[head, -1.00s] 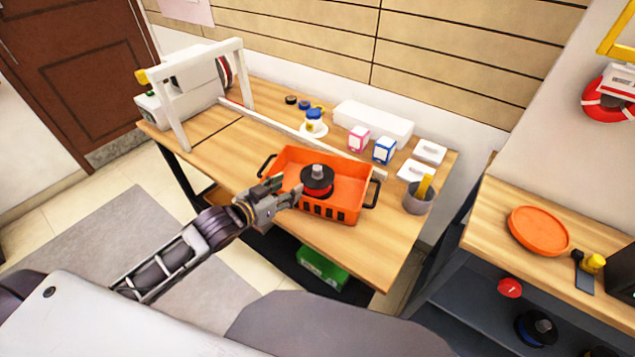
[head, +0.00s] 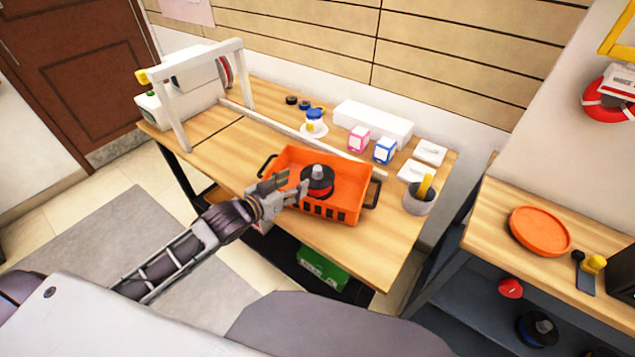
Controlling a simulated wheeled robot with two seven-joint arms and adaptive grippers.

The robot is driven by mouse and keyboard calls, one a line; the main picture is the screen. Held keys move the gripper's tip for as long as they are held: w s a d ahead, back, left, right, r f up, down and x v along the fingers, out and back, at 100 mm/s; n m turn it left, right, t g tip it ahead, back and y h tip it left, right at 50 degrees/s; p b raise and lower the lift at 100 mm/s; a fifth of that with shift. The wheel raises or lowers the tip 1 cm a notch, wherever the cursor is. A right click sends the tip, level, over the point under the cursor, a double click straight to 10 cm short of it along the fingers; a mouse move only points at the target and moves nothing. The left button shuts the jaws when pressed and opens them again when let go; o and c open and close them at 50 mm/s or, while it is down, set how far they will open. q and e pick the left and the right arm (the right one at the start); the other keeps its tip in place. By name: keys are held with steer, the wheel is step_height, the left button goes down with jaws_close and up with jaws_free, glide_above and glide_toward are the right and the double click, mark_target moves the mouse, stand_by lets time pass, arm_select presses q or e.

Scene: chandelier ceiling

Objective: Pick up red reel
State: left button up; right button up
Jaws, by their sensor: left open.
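The red reel (head: 319,190) has a black top and a grey hub, with a red band showing below. It sits upright in an orange crate (head: 345,209) with black handles, on the wooden table. My left gripper (head: 294,186) is open at the crate's left part, its fingertips just left of the reel. One finger shows behind and one in front, close to the reel's left side. I cannot tell whether they touch it. My right gripper is not in view.
A grey cup (head: 420,197) with a yellow item stands right of the crate. Behind it are a pink box (head: 358,139), a blue box (head: 384,150) and a white bar (head: 290,133). A white frame (head: 170,110) stands at left. A side shelf holds an orange plate (head: 539,231).

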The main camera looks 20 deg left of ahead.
mark_target(315, 171)
arm_select(q)
steer(key=x, duration=0.6)
steer(key=shift+w, duration=0.15)
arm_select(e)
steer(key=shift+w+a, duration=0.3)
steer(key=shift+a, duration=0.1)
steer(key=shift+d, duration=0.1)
